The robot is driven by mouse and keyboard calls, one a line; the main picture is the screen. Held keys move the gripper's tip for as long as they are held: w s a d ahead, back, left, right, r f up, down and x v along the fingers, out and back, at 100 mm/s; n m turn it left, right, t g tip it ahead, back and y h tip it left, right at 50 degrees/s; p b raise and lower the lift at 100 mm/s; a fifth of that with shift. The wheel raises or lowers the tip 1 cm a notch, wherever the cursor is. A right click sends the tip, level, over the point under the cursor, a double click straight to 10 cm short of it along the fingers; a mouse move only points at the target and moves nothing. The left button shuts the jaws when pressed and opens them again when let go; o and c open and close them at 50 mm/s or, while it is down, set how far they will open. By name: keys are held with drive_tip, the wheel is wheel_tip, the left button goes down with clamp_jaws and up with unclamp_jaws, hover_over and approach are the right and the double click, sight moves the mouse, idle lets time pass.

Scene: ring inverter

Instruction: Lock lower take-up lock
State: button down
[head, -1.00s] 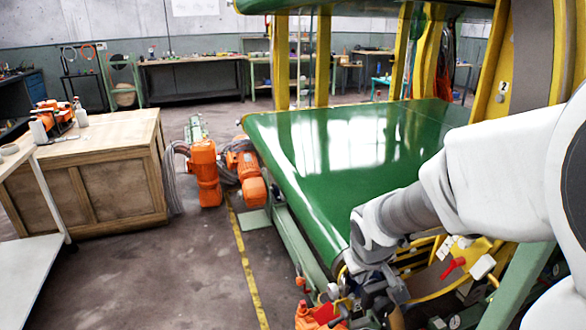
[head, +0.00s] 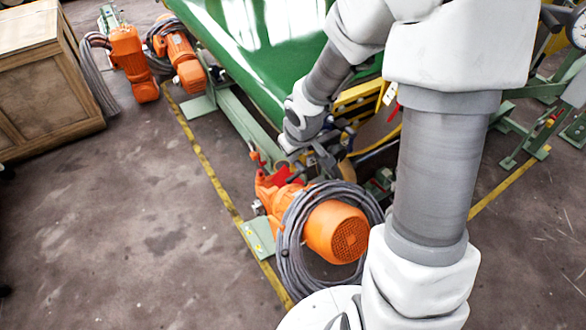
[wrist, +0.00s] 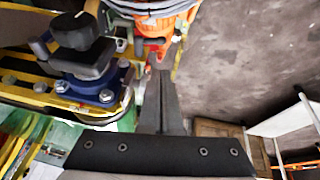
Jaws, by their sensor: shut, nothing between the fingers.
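I cannot tell for sure which part is the lower take-up lock. In the wrist view, a dark knob-like handle (wrist: 78,30) sits on a blue bolted base (wrist: 90,88) on a yellow frame, left of my gripper. My gripper (wrist: 160,76) is shut with its fingers together and nothing between them. It appears apart from the handle. In the head view my gripper (head: 325,162) is low beside the machine's end, partly hidden by the wrist. A red part (head: 284,176) lies just left of and below it. Another red lever (head: 393,112) shows partly behind my arm.
An orange motor (head: 336,232) with coiled grey cable (head: 290,255) stands just below my gripper. The green belt (head: 245,50) lies above left. More orange motors (head: 130,62) and a wooden crate (head: 40,85) stand at the left. The floor at lower left is clear.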

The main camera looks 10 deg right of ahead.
sight(291, 177)
drive_tip(key=b+x, duration=0.2)
drive_tip(key=x, duration=0.2)
drive_tip(key=b+x, duration=0.2)
drive_tip(key=x, duration=0.2)
drive_tip(key=b+x, duration=0.2)
drive_tip(key=x, duration=0.3)
drive_tip(key=shift+s+d, duration=0.2)
drive_tip(key=shift+d, duration=0.2)
drive_tip(key=shift+w+d+f+b, duration=0.15)
drive_tip(key=shift+f+b, duration=0.2)
drive_tip(key=shift+f, duration=0.05)
